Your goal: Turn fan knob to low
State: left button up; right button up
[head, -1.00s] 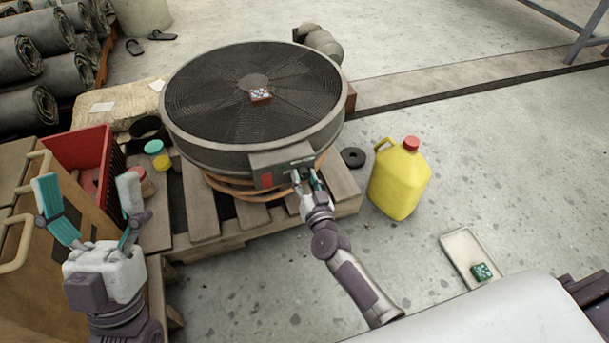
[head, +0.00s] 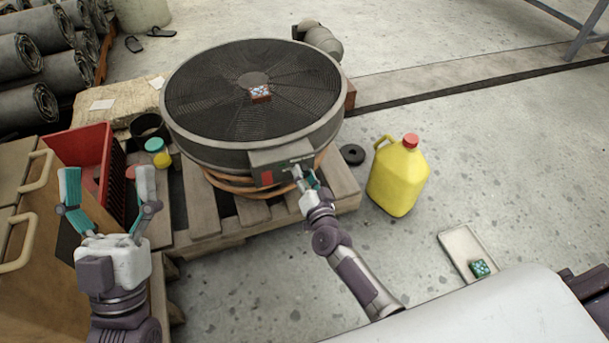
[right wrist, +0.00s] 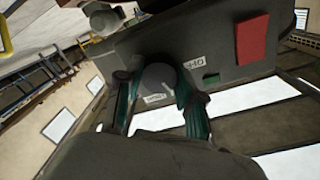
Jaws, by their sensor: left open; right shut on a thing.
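A large round floor fan (head: 215,120) with a dark grille lies face up on a wooden pallet. Its grey control box (head: 283,163) faces me and carries a red patch. My right gripper (head: 302,180) is at the right part of this box. In the right wrist view my right gripper (right wrist: 160,105) has its teal fingers on both sides of a round dark knob (right wrist: 158,78), closed on it. Small labels show beside the knob, but I cannot read its setting surely. My left gripper (head: 108,188) is open and empty, fingers up, in front of the red crate.
A red crate (head: 82,150) and wooden drawers with handles (head: 22,240) stand at the left. A tray (head: 455,240) is on the floor. A small patterned box (head: 260,93) sits on the grille.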

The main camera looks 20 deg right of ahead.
jog(key=o, duration=1.1)
jog(key=shift+o, duration=0.2)
jog(key=s, duration=1.2)
jog(key=shift+r, duration=0.25)
